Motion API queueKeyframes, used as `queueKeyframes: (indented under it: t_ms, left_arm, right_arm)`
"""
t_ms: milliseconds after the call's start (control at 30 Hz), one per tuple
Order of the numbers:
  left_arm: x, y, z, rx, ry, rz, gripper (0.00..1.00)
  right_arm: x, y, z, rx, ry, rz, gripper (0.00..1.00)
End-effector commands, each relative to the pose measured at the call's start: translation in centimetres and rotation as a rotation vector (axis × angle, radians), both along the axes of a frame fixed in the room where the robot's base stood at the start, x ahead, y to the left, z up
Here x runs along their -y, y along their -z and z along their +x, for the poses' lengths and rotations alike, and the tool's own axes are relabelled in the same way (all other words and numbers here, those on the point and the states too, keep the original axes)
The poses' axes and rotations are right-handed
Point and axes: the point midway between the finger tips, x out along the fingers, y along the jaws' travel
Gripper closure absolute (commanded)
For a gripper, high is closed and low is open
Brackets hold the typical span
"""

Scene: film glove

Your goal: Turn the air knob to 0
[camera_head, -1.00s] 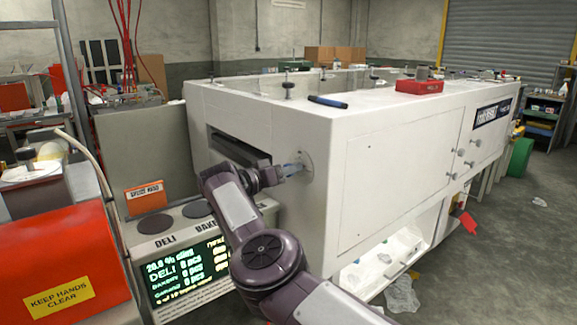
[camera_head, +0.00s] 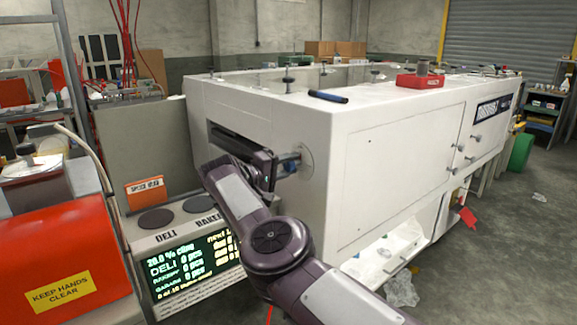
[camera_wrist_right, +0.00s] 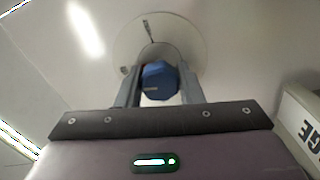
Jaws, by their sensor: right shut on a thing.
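The air knob (camera_wrist_right: 158,82) is a blue piece in front of a round pale dial plate (camera_wrist_right: 188,40) in the right wrist view. A thin dark mark shows on the plate above the knob; I cannot read any numbers. My right gripper (camera_wrist_right: 158,88) is shut on the knob, one finger on each side. In the head view the dial plate (camera_head: 308,161) is on the near end of the white machine (camera_head: 320,140), with my right gripper (camera_head: 291,162) against it; the knob is mostly hidden there. My left gripper is not in view.
A display panel (camera_head: 195,265) and two dark round plates stand below and left of the gripper. A red guard (camera_head: 60,250) is at the far left. A dark slot is in the machine beside the dial. A red box (camera_head: 420,81) sits on the machine's top.

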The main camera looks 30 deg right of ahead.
Motion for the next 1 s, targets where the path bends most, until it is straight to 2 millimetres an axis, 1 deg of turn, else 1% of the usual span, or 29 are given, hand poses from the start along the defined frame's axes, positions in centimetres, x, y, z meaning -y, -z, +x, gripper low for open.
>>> queueKeyframes:
  t_ms: [200, 400, 967, 1000]
  left_arm:
    - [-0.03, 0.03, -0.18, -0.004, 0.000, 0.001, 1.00]
    - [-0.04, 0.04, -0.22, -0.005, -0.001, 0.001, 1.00]
    - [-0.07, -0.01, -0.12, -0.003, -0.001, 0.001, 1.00]
    - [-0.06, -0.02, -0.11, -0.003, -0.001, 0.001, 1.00]
  right_arm:
    - [-0.03, 0.02, 0.03, -0.128, -0.001, -0.010, 0.89]
    - [-0.03, 0.03, 0.04, -0.195, -0.001, -0.016, 0.89]
    - [-0.03, 0.04, 0.03, -0.226, -0.001, -0.018, 0.89]
    - [-0.03, 0.04, 0.03, -0.226, -0.001, -0.018, 0.64]
